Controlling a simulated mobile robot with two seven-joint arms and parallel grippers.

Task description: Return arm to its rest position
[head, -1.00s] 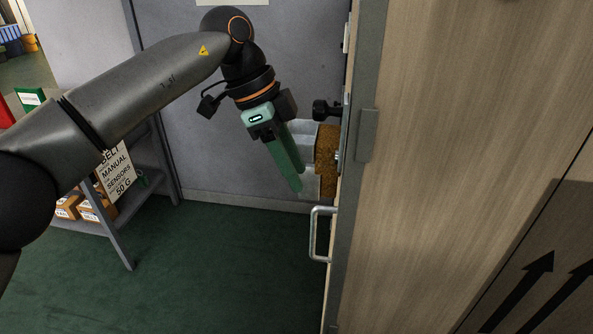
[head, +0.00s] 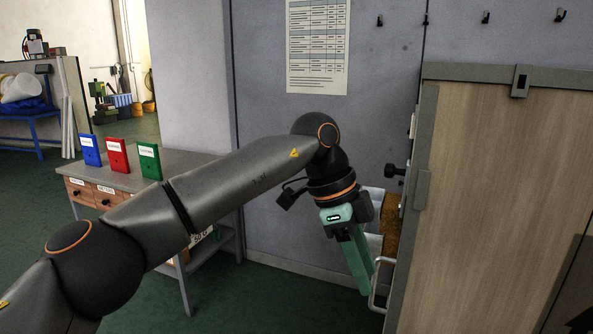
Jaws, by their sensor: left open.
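My left arm comes in from the lower left and reaches to the middle of the head view. My left gripper (head: 367,287), with green fingers, hangs down and tilts slightly right. It is open with nothing seen in it, though the two fingers overlap in this view. Its fingertips are close to the metal handle (head: 377,292) on the edge of the wooden-faced cabinet (head: 490,190); I cannot tell whether they touch. My right gripper is not in view.
A brown block (head: 392,236) and a black knob (head: 394,170) stick out from the cabinet's left edge, just right of the gripper. A grey table (head: 190,164) with blue (head: 90,150), red (head: 117,155) and green (head: 149,161) holders stands behind the arm. A grey wall (head: 270,90) closes the back.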

